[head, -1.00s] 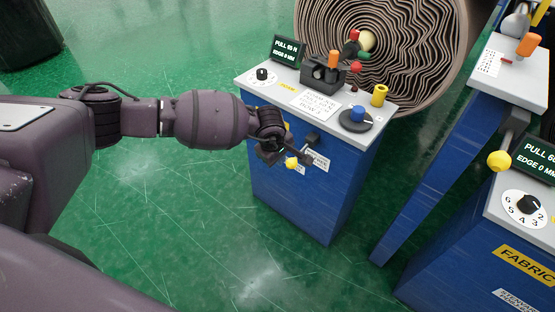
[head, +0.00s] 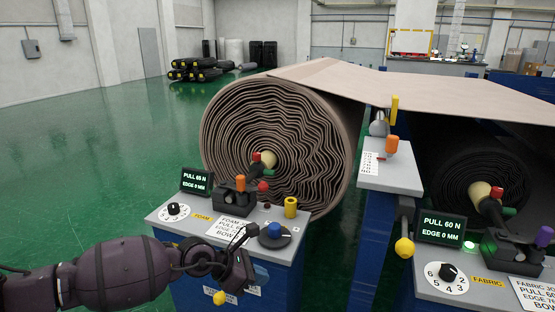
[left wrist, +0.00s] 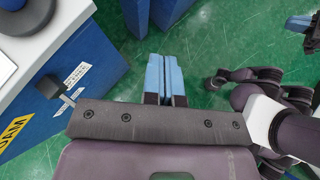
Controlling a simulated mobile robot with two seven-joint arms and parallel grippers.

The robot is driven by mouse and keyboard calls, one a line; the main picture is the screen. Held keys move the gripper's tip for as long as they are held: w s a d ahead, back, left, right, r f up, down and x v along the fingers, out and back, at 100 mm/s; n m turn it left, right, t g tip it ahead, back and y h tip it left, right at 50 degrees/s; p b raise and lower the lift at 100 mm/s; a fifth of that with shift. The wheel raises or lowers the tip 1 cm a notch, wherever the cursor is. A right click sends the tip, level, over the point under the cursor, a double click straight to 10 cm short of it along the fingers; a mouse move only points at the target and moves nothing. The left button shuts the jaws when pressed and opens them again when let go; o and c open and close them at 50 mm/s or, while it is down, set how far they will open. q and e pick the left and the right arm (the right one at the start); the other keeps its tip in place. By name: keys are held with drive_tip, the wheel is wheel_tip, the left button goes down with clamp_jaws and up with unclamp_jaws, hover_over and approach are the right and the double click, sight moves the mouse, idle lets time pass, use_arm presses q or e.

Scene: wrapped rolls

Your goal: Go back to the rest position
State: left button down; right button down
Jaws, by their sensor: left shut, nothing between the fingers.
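My left gripper (head: 238,270) is in front of the foam console (head: 205,275), near its upper front edge; its fingers are hard to make out in the head view. In the left wrist view its two blue fingers (left wrist: 166,78) lie together, shut and empty, over the green floor. The console's side and a dark lever (left wrist: 50,87) show to their left. My right arm shows at the right of the left wrist view, with a blue piece (left wrist: 298,23) at the top right corner that looks like part of my right gripper; its opening cannot be judged.
The foam console carries a screen (head: 196,182), a dial (head: 174,211) and a yellow knob (head: 220,298) low in front. The fabric console (head: 440,262) is at right. Green floor (head: 80,170) at left is clear.

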use_arm(q)
drive_tip(key=s+d+r+n+t+h, duration=0.2)
drive_tip(key=d+r+n+t+h, duration=0.3)
drive_tip(key=r+n, duration=0.55)
drive_tip(key=s+a+f+n+t+y, duration=0.4)
drive_tip(key=a+f+n, duration=0.4)
drive_tip(key=n, duration=0.9)
drive_tip(key=s+a+f+n+t+y, duration=0.3)
drive_tip(key=s+a+f+n+y, duration=0.5)
drive_tip(key=n, duration=0.9)
drive_tip(key=s+a+f+n+g+y, duration=0.1)
drive_tip(key=s+a+f+n+g, duration=0.1)
drive_tip(key=s+a+f, duration=0.3)
drive_tip(key=s+a+f+n+g+y, duration=0.1)
drive_tip(key=s+a+f+n+g, duration=0.1)
drive_tip(key=s+a+f, duration=0.4)
drive_tip(key=s+n, duration=0.1)
drive_tip(key=s, duration=0.4)
drive_tip(key=shift+a+y, duration=0.4)
drive_tip(key=shift+s, duration=0.1)
